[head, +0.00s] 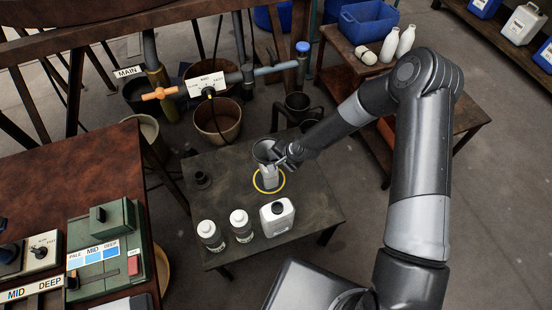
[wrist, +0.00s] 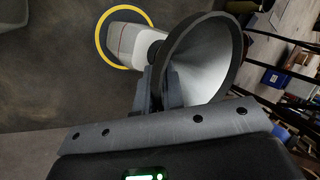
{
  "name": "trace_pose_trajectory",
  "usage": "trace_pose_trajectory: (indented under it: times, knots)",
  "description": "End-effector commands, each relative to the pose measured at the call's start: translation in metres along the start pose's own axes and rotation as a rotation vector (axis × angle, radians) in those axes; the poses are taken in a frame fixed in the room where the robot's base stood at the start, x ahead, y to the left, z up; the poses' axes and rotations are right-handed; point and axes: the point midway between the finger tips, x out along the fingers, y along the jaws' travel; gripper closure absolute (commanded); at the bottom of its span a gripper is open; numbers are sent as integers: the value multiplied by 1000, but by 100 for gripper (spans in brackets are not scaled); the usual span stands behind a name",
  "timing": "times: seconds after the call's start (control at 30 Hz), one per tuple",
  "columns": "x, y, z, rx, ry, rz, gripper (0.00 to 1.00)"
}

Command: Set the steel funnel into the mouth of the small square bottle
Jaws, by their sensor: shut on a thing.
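The steel funnel (head: 264,150) is a grey cone with a wide rim; it looms large in the wrist view (wrist: 208,62). My gripper (head: 283,159) is shut on it at the narrow end below the cone; the fingers (wrist: 165,88) show in the wrist view. The small square bottle (head: 269,180) is pale and stands inside a yellow ring on the dark table, right below the funnel. In the wrist view the bottle (wrist: 130,42) shows a dark neck close to the funnel's narrow end. I cannot tell whether the spout is inside the mouth.
A small dark piece (head: 202,180) stands at the left. Buckets (head: 217,120) and pipes lie behind.

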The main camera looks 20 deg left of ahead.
Motion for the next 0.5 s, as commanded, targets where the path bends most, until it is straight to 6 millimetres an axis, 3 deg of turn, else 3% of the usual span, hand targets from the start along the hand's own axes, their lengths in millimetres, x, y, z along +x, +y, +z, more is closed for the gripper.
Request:
trace_pose_trajectory:
  times: [0.47,0.5]
  knots:
    - [3,2,0,0,0,0,100]
    - [3,2,0,0,0,0,89]
